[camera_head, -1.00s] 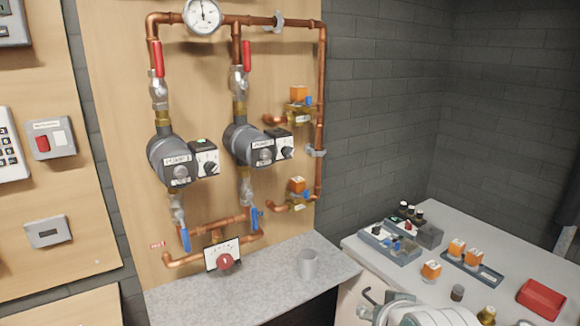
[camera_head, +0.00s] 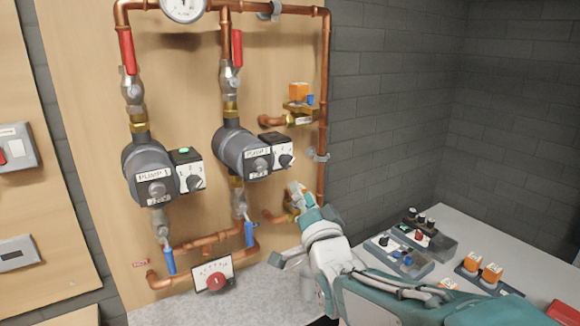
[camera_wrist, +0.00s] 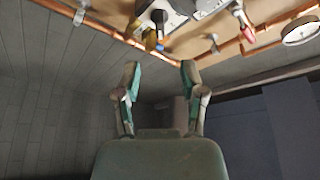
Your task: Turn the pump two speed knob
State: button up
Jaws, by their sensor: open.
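Pump two (camera_head: 240,152) is the right-hand grey pump on the wooden board in the head view. Its black speed knob (camera_head: 286,160) sits on the white-faced control box at the pump's right side. My gripper (camera_head: 293,225) is below and slightly right of that knob, apart from it, in front of the lower valve. In the wrist view my gripper (camera_wrist: 160,72) is open, with two teal-padded fingers spread and nothing between them.
Pump one (camera_head: 150,172) with its own knob is to the left. Copper pipes (camera_head: 325,90), an orange-topped valve (camera_head: 299,93) and blue valve handles (camera_head: 250,234) are close by. A red-knobbed plate (camera_head: 215,280) is below. A bench (camera_head: 490,240) with parts stands right.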

aim_at(290, 165)
jog(key=x, duration=0.9)
jog(key=shift+w, duration=0.15)
grip_shut()
jog(key=shift+f, duration=0.1)
